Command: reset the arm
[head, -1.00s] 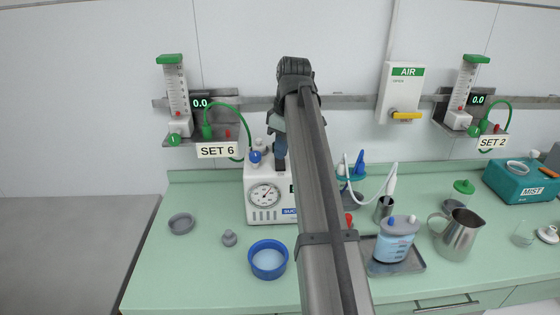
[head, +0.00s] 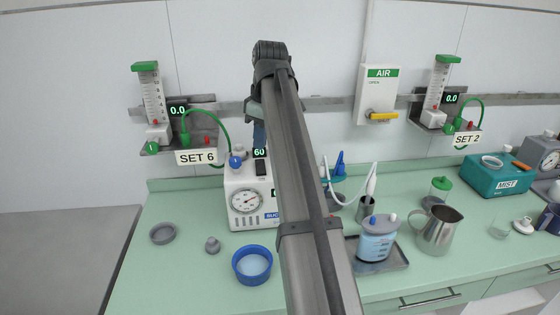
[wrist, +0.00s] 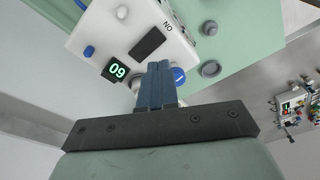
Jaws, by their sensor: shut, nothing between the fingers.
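My arm rises from the bottom of the head view and reaches toward the wall. My gripper (head: 260,138) hangs at its far end, above a white suction unit (head: 245,205) with a round gauge. The arm partly hides the gripper and the unit. In the wrist view, my gripper (wrist: 156,85) has its dark blue fingers pressed together with nothing between them. The unit's top (wrist: 130,30) shows beyond the fingertips, with a green "60" display (wrist: 117,71) and a black switch. The fingers look apart from the unit.
A blue bowl (head: 252,265), a grey dish (head: 163,233), a tray (head: 395,262) with a lidded jar (head: 377,240) and a steel jug (head: 438,232) stand on the green counter. A flowmeter (head: 152,105) and an AIR box (head: 379,95) are on the wall. The counter's front-left is clear.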

